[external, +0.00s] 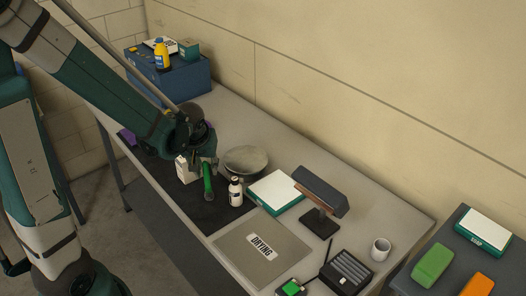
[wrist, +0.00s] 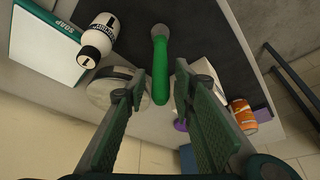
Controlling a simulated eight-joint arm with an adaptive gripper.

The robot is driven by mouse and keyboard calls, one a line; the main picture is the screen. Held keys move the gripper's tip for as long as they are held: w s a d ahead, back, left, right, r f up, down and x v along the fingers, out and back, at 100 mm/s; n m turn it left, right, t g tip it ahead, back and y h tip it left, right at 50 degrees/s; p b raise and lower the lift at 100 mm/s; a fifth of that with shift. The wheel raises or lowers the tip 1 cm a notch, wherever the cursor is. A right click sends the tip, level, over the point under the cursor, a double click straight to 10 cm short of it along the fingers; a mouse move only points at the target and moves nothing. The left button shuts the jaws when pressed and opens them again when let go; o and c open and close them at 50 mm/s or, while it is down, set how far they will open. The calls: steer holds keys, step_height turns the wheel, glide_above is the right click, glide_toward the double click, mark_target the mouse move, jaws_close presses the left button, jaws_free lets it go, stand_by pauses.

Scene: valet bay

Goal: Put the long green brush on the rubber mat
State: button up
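The green brush (external: 208,183) is beside my gripper (external: 204,160) in the external view, over the dark mat (external: 215,215); its dark head points toward the front. In the wrist view the green handle (wrist: 160,75) runs between my two fingertips (wrist: 160,80), with gaps showing on both sides, so my gripper is open around it. The brush's grey head (wrist: 160,31) lies beyond the fingertips over the dark mat (wrist: 205,35). Whether the brush touches the mat is unclear. A grey mat (external: 255,265) marked DRYING lies to the right of the dark one.
Close to the brush stand a white box (external: 186,170), a round grey tin (external: 246,160) and a white bottle (external: 235,190). A green-and-white box (external: 274,190) and a dark stand (external: 320,195) are further right. The DRYING mat is largely clear.

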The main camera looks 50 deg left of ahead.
steer(key=shift+p+v, duration=0.35)
steer(key=shift+v, duration=3.35)
steer(key=shift+d, duration=0.1)
steer(key=s+d+r+m+t+h, duration=0.1)
steer(key=s+d+r+m, duration=0.3)
steer(key=d, duration=0.6)
steer(key=s+d+r+m+t+h, duration=0.2)
steer(key=s+d+r+m, duration=0.3)
steer(key=d+r, duration=0.4)
steer(key=shift+s+d+t, duration=0.45)
steer(key=shift+d+t, duration=0.15)
steer(key=shift+d, duration=0.2)
